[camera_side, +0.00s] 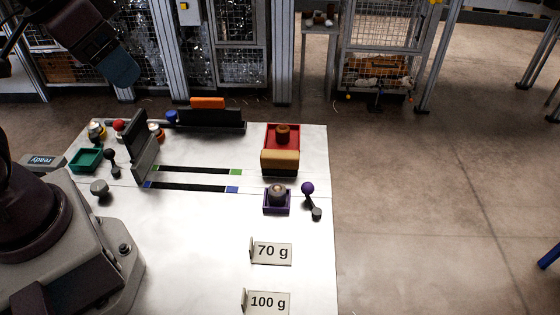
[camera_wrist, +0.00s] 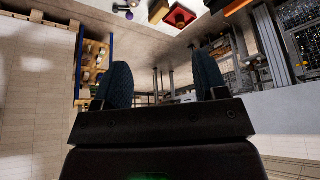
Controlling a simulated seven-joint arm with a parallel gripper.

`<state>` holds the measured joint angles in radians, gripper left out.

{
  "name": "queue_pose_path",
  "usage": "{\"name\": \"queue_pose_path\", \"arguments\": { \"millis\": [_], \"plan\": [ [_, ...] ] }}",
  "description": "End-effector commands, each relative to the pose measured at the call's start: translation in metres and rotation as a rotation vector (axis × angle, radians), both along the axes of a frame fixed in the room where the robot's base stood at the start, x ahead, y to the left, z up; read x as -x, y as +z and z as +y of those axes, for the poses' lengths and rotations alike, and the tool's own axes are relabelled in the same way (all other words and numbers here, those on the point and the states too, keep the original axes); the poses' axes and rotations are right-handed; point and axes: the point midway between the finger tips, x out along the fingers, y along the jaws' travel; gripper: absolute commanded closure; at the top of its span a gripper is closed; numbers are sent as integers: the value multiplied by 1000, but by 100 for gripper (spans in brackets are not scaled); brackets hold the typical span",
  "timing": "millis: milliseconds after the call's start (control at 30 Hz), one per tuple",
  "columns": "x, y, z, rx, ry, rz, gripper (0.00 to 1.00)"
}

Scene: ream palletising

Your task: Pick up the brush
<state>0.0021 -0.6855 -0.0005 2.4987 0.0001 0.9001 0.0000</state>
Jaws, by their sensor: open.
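The thing that looks like the brush is a tan-yellow block (camera_side: 280,160) with a dark underside, at the near side of a red tray (camera_side: 270,133) on the white table. In the wrist view the tan block (camera_wrist: 158,11) shows at the top edge, beside the red tray (camera_wrist: 180,16). My gripper (camera_side: 124,70) is raised at the upper left in the side view, well away from the block. In the wrist view my gripper (camera_wrist: 163,80) has its two dark blue padded fingers wide apart with nothing between them.
A dark upright plate (camera_side: 139,148) and black rack (camera_side: 210,122) stand on the table (camera_side: 200,235). A purple tray (camera_side: 277,203), purple-knobbed lever (camera_side: 308,189), green tray (camera_side: 86,160) and signs reading 70 g (camera_side: 271,252) and 100 g (camera_side: 267,302) are also there. The front middle is clear.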

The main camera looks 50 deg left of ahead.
Motion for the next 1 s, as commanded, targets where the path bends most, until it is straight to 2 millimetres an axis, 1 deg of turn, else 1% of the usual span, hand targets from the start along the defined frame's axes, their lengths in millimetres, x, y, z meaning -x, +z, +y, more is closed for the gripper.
{"name": "queue_pose_path", "arguments": {
  "millis": [33,67,167,367,400,467,567,600,667,700,833,900,933,967,1000],
  "plan": [
    [-6,-8,-1,-1,-3,50,34],
    [-10,-11,-1,-3,-5,76,34],
    [-33,-23,-3,-8,-16,166,34],
    [-90,-53,-8,-37,-102,309,34],
    [-103,-61,-9,-42,-127,334,34],
    [-121,-75,-11,-51,-167,368,34],
    [-151,-102,-15,-64,-244,420,34],
    [-163,-115,-17,-69,-278,438,34],
    [-181,-135,-20,-75,-332,462,34],
    [-192,-149,-21,-78,-371,476,34],
    [-223,-189,-27,-93,-497,497,34],
    [-238,-205,-29,-103,-562,493,34],
    [-244,-210,-30,-110,-591,486,34],
    [-252,-213,-31,-117,-621,475,34],
    [-261,-211,-31,-130,-658,452,34]
  ]
}}
